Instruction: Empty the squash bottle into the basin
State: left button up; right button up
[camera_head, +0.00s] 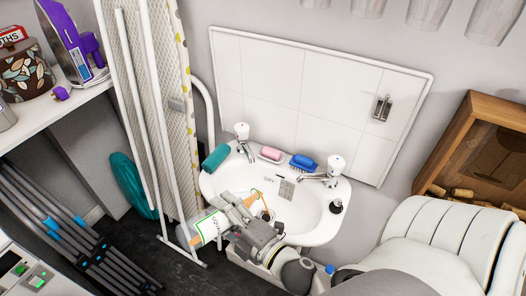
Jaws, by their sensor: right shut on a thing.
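The squash bottle (204,229), with a white label with dark lettering and orange parts, lies strongly tilted at the basin's front left edge. My right gripper (238,212) is shut on it, and its fingers hide part of the bottle. I cannot make out the bottle's mouth or whether liquid is flowing. The white basin (310,212) is fixed to the wall behind and to the right of the bottle, with a tap at each side. My left gripper is out of view.
A teal rolled item (215,157), pink soap (271,153) and a blue brush (303,162) sit along the basin's back rim. An ironing board (150,95) stands at the left. A wooden box (478,150) with corks is at the right.

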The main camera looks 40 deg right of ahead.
jog(key=shift+d+r+p, duration=0.1)
jog(key=shift+r+p, duration=0.25)
jog(key=f+n+b, duration=0.2)
jog(key=b, duration=0.1)
jog(key=shift+a+f, duration=0.35)
jog(key=shift+a, duration=0.05)
jog(key=shift+r+n, duration=0.15)
jog(key=shift+n, duration=0.75)
